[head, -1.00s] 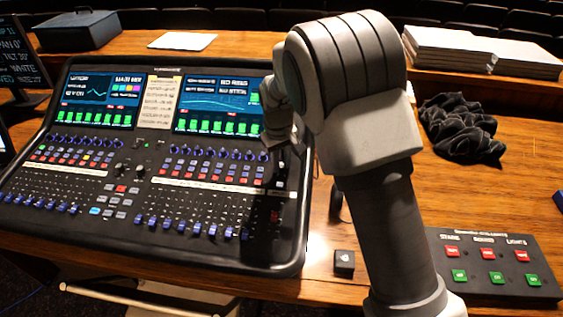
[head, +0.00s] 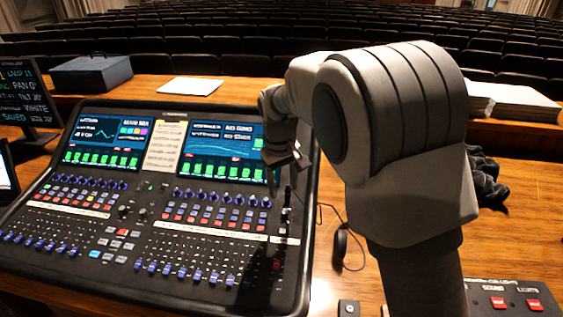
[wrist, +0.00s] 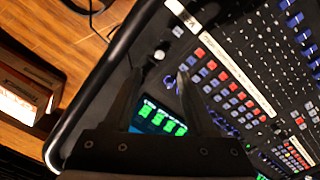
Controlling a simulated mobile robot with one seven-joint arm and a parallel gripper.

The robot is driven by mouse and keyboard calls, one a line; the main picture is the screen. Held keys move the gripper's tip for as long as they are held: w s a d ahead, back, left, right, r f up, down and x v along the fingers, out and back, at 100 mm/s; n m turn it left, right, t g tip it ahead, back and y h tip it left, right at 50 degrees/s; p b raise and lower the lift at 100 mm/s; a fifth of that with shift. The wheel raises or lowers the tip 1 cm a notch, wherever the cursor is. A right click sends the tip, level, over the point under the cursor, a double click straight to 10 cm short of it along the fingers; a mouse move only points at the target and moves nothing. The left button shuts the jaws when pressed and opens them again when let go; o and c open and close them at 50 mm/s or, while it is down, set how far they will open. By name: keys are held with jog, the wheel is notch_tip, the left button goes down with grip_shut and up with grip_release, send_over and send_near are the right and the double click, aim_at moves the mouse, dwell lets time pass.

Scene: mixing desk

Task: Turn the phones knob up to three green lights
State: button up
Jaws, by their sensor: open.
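The mixing desk (head: 130,228) is a black console with two screens, coloured buttons and rows of faders. In the wrist view, a small pale round knob (wrist: 160,53) sits on a bare black strip near the desk's edge, probably the phones knob; its label is not readable. My gripper (wrist: 158,78) is open, its two dark fingers apart, with this knob just beyond and between their tips in the picture. I cannot tell the height gap. In the head view, my gripper (head: 290,168) is over the desk's right side, beside the right screen. I cannot make out green lights by the knob.
A button box (head: 512,302) with red buttons is at the lower right. A dark cloth (head: 487,183) is partly hidden by my arm. A paper stack (head: 515,100) stands behind.

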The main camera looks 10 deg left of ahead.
notch_tip(320, 180, up, 8)
jog(key=s, duration=0.1)
dwell(0.4)
jog(key=s+d+r+m+t, duration=0.1)
jog(key=s+d+r, duration=0.2)
jog(key=d, duration=0.2)
jog(key=s+d+r+m+y, duration=0.1)
jog(key=s+d+r+m, duration=0.1)
jog(key=s+d, duration=0.3)
jog(key=s+d+r+m+t, duration=0.1)
jog(key=s+d+r, duration=0.15)
jog(key=d, duration=0.35)
jog(key=s+d+f+m+t, duration=0.1)
jog(key=s+d, duration=0.3)
jog(key=s, duration=0.3)
jog(key=s+d+f+m+t, duration=0.1)
jog(key=s+d+m, duration=0.1)
jog(key=s+d, duration=0.3)
jog(key=shift+s+d+f+m+h, duration=0.3)
jog(key=shift+s+h, duration=0.1)
jog(key=shift+s, duration=0.9)
